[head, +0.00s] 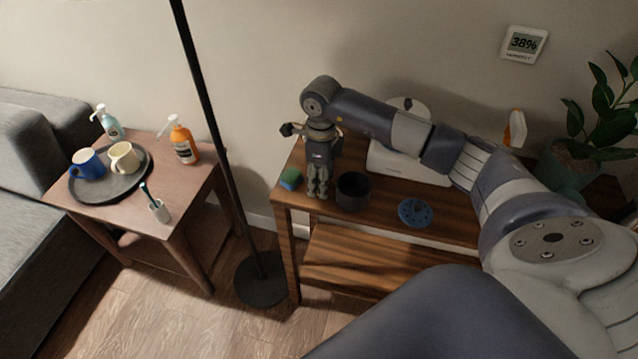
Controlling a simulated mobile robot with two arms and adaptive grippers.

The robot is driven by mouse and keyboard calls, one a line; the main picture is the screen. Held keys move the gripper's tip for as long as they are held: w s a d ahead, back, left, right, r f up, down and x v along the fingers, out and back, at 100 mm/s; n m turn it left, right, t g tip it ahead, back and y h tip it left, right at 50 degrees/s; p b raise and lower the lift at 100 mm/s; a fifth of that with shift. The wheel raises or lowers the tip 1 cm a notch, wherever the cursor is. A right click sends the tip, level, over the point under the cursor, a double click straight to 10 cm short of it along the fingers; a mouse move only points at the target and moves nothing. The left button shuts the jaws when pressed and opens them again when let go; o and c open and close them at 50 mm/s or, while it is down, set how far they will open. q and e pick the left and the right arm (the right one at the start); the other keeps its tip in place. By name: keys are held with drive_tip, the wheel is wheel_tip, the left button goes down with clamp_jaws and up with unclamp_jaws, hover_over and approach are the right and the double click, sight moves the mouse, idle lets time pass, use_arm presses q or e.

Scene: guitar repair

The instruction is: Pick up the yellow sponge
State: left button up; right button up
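A small sponge-like block (290,179), green on top and blue on the side, lies at the left end of the wooden table (388,222). I see no clearly yellow sponge. My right arm comes in from the right, and its gripper (318,193) points down over the table, just right of the block and apart from it. Its fingers look close together from this angle, and I cannot tell whether they are open or shut. Nothing shows between them. My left gripper is not in view.
A black cup (353,191) stands close right of the gripper. A blue disc with holes (415,212) and a white device (385,160) are farther right. A black lamp pole (225,160) stands between this table and the side table (190,197) with a tray.

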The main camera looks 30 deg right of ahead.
drive_tip(key=shift+c, duration=0.8)
drive_tip(key=shift+r, duration=0.1)
drive_tip(key=shift+r, duration=0.55)
wheel_tip(320, 180, up, 2)
drive_tip(key=shift+s+a+r+b, duration=0.1)
drive_tip(key=shift+a+r+b, duration=0.1)
drive_tip(key=shift+b, duration=0.4)
drive_tip(key=s+a+r+b, duration=0.1)
drive_tip(key=s+a+b, duration=0.1)
drive_tip(key=s+a, duration=0.9)
drive_tip(key=shift+r, duration=0.2)
drive_tip(key=shift+c, duration=0.5)
drive_tip(key=shift+c, duration=1.2)
